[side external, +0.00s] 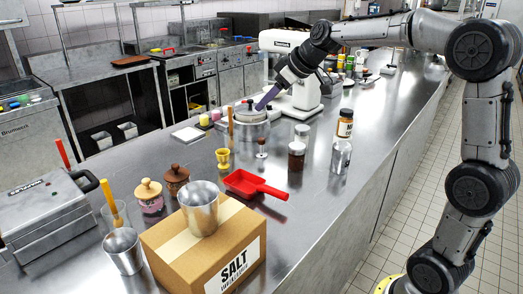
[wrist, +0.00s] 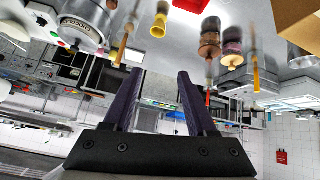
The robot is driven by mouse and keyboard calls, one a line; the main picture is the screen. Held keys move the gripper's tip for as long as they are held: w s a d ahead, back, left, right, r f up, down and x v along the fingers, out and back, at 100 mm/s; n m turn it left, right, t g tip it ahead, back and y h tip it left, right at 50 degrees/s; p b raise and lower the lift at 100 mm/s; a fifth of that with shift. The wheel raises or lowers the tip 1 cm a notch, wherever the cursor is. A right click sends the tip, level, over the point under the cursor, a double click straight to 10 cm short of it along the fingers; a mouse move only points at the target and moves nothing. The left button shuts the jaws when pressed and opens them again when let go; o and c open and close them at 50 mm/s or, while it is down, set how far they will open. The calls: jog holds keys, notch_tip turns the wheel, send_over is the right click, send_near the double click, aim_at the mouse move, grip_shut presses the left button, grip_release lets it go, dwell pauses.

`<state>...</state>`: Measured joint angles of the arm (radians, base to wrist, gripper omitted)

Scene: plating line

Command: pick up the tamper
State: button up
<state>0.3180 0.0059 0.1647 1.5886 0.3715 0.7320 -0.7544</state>
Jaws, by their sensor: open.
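A small upright piece with a dark reddish knob and a pale metal lower part, seemingly the tamper (side external: 262,155), stands on the steel counter in front of the lidded pot (side external: 250,132) in the side view. I cannot pick it out with certainty in the wrist view. My gripper (side external: 266,99) is behind and above it, near the top of the pot, its purple fingers pointing down to the left. In the wrist view my gripper (wrist: 160,72) has its two fingers spread with nothing between them. Whether it touches the pot cannot be told.
Close by stand a yellow cup (side external: 222,157), a wooden-handled stick (side external: 230,128) and a dark jar (side external: 296,157). A red scoop (side external: 252,184), a cardboard box (side external: 190,250) with a metal cup (side external: 201,208), and glass jars (side external: 341,155) stand around. The counter's right edge is mostly clear.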

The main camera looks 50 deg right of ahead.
jog(key=w+d+f+m, duration=0.1)
jog(key=w+d+f, duration=0.45)
jog(key=d, duration=0.25)
jog(key=m+g, duration=0.2)
send_near(261, 147)
jog(key=f, duration=0.1)
jog(key=w+f, duration=0.1)
jog(key=d+f, duration=0.1)
jog(key=f, duration=0.1)
jog(key=shift+w, duration=0.15)
jog(key=shift+w+x, duration=0.25)
jog(key=shift+x, duration=2.6)
jog(key=shift+a+r, duration=0.15)
jog(key=shift+c, duration=0.3)
grip_shut()
